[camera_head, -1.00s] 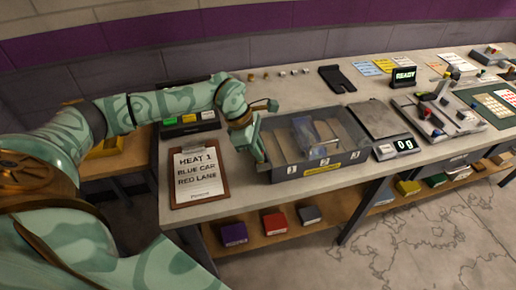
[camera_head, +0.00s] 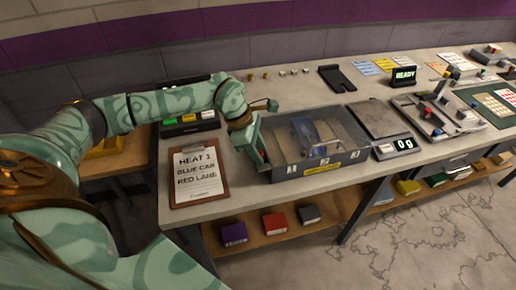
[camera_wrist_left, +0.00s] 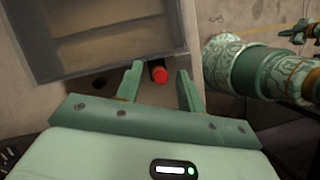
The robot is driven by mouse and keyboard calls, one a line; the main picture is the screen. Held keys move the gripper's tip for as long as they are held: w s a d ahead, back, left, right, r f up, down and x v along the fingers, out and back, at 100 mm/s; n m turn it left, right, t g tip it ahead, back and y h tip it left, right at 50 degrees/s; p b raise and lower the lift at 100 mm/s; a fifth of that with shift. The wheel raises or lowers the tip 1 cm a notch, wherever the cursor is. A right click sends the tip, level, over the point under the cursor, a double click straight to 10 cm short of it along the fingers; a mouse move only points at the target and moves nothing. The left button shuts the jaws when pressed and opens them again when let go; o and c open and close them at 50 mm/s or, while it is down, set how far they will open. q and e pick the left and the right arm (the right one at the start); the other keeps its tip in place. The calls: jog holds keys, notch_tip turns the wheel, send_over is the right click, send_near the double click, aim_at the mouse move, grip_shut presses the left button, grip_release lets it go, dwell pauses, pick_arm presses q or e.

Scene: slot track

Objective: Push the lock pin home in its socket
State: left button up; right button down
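The lock pin (camera_wrist_left: 159,74) shows its red end in the left wrist view, close to the edge of a grey box (camera_wrist_left: 110,73). My left gripper (camera_wrist_left: 160,82) is open, with one finger on each side of the red end and gaps between. In the head view my left gripper (camera_head: 257,147) is at the left end of the grey box (camera_head: 318,171), which has a clear cover and numbered front. The socket cannot be made out. A green arm at the right of the left wrist view ends in a small, unclear part that may be my right gripper.
A clipboard (camera_head: 199,176) lies left of the box. A scale (camera_head: 397,147) stands right of it, with a slotted track (camera_head: 437,115) beyond. A black forked plate (camera_head: 337,78) and several small pegs lie behind.

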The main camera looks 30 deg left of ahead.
pick_arm(q)
jog(key=shift+s, duration=0.1)
jog(key=p+v, duration=0.1)
jog(key=v, duration=1.5)
jog(key=shift+r+p, duration=0.15)
jog(key=shift+p, duration=0.25)
